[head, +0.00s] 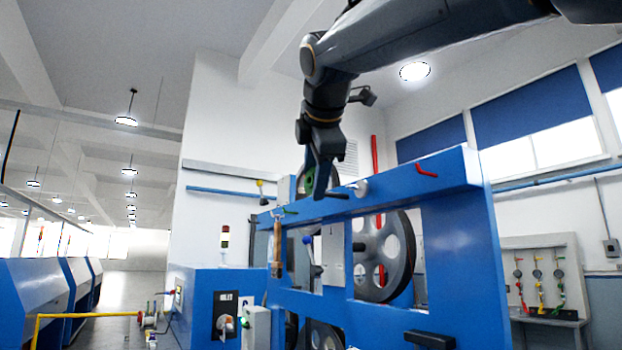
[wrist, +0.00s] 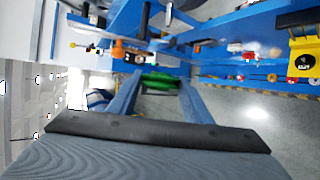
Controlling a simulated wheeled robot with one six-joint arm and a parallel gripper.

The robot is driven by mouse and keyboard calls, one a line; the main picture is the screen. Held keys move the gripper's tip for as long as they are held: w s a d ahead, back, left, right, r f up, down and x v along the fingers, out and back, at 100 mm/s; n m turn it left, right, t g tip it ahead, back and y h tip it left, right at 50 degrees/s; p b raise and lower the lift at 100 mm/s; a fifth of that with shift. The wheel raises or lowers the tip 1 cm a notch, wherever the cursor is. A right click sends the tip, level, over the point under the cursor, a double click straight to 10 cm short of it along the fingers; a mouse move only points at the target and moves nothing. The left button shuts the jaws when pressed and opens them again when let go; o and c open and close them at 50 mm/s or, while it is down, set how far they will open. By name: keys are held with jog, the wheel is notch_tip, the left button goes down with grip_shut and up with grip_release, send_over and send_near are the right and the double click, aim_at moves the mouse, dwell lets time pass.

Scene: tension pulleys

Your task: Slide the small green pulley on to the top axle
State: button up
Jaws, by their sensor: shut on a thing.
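The small green pulley (head: 309,180) is between the fingers of my gripper (head: 318,187), at the top beam of the blue frame (head: 420,178) in the head view. In the wrist view the green pulley (wrist: 160,78) shows edge-on between the two finger ends of my gripper (wrist: 160,88). My gripper is shut on it and points down. A short dark rod (head: 340,196) and a pale round end (head: 361,188) show on the beam just right of the gripper. I cannot tell which is the top axle, or whether the pulley touches it.
Large grey wheels (head: 385,255) sit inside the blue frame below. A red handle (head: 427,171) is on the beam to the right, and a brown-handled tool (head: 277,248) hangs at the left. A blue cabinet (head: 200,300) stands left of the frame.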

aim_at(357, 186)
jog(key=shift+w+d, duration=0.55)
jog(key=shift+d, duration=0.25)
jog(key=shift+w+d, duration=0.55)
jog(key=shift+d, duration=0.25)
jog(key=shift+w+d, duration=0.55)
jog(key=shift+d, duration=0.25)
jog(key=shift+w+d, duration=0.15)
jog(key=shift+d, duration=0.15)
jog(key=shift+w+d, duration=0.1)
jog(key=shift+d, duration=0.05)
dwell(0.4)
jog(key=shift+w+d+p, duration=0.6)
jog(key=shift+w+d, duration=0.15)
jog(key=shift+d, duration=0.35)
jog(key=shift+w+d, duration=0.15)
jog(key=shift+d, duration=0.05)
dwell(0.6)
jog(key=shift+w+d, duration=0.4)
jog(key=shift+d, duration=0.2)
dwell(0.5)
jog(key=o, duration=1.2)
jog(key=shift+w+d, duration=0.1)
jog(key=shift+d, duration=0.15)
jog(key=shift+a, duration=0.15)
